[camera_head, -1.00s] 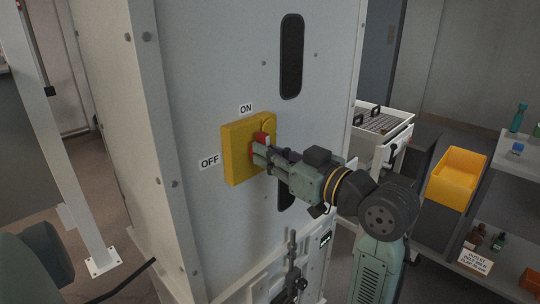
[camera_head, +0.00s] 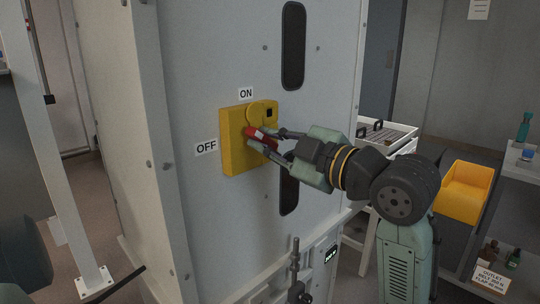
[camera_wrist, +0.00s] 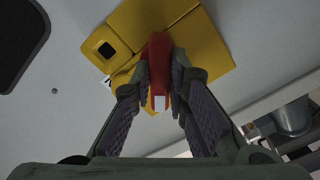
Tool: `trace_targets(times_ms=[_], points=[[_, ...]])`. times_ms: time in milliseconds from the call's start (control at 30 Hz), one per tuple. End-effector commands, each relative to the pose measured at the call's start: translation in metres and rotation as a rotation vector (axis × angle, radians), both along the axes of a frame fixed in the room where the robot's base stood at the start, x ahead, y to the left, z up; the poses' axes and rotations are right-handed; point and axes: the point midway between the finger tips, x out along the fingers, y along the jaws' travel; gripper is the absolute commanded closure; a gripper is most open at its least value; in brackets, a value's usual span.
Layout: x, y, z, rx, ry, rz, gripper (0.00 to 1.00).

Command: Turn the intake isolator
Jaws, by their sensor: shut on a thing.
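The intake isolator is a yellow box (camera_head: 232,150) on the pale cabinet wall, with an ON label (camera_head: 246,94) above it and an OFF label (camera_head: 206,147) to its left. Its red handle (camera_head: 254,135) has a white end and slants down to the right across the box, pointing squarely at neither label. My gripper (camera_head: 263,140) is shut on the handle, one finger on each side. In the wrist view the red handle (camera_wrist: 158,60) stands between the two finger pads, its white end towards the palm. The fingers hide part of the handle's sides.
The cabinet (camera_head: 215,50) has dark slots above and below right of the box. Latch hardware (camera_head: 295,275) sits low on the cabinet. A white cart (camera_head: 385,137) and a yellow bin (camera_head: 467,190) stand to the right, beyond my arm.

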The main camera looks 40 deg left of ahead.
Motion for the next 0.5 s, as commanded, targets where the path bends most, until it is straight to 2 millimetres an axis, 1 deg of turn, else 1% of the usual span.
trace_targets(times_ms=[33,500], points=[[0.0002,-0.0005,-0.0044,-0.004,-0.047,-0.002,1.0],[-0.0013,-0.0003,-0.0048,-0.037,-0.46,-0.001,1.0]])
